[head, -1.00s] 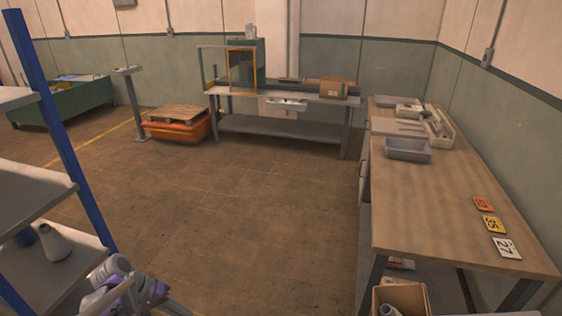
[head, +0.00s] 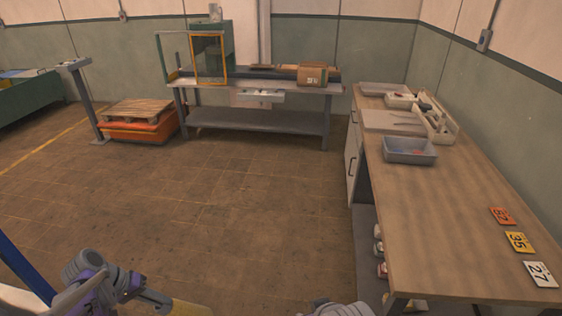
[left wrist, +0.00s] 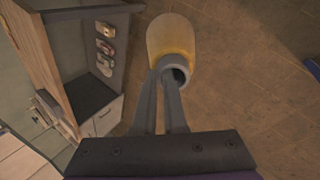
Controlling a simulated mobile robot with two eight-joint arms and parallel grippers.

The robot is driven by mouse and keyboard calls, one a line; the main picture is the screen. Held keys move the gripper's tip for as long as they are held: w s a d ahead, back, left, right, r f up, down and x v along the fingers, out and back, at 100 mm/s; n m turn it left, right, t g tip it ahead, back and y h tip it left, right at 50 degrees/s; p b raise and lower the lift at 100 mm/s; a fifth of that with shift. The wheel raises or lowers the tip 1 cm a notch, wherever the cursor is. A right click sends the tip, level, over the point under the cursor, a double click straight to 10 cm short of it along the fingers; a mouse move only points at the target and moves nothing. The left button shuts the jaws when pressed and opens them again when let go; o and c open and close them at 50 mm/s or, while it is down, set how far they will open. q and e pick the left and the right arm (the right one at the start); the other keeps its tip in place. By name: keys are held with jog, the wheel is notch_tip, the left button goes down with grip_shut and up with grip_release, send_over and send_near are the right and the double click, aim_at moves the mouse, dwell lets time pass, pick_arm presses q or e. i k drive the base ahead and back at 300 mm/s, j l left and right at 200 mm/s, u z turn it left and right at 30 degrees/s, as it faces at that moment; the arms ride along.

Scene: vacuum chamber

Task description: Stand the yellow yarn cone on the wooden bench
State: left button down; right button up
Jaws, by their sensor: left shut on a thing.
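My left gripper (head: 155,299) is at the bottom left of the head view, shut on the yellow yarn cone (head: 188,308), which is partly cut off by the frame edge. In the left wrist view the cone (left wrist: 170,38) lies beyond the fingertips (left wrist: 166,80), its grey, hollow end toward the gripper and its yellow body pointing away. The wooden bench (head: 430,220) stands at the right of the head view, with the cone held away to its left. Only a grey part of my right arm shows at the bottom; its gripper is out of sight.
On the bench are a grey bin (head: 409,150), a tool holder (head: 438,122) and number plates (head: 518,242) near the right edge. The bench's front middle is clear. A blue rack post (head: 25,270) stands at the lower left. Open floor (head: 230,215) lies between.

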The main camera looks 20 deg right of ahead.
aim_at(444, 251)
jog(key=i, duration=0.75)
jog(key=i+z, duration=0.15)
jog(key=i, duration=0.55)
jog(key=i+j, duration=0.2)
jog(key=i, duration=0.55)
jog(key=z, duration=3.75)
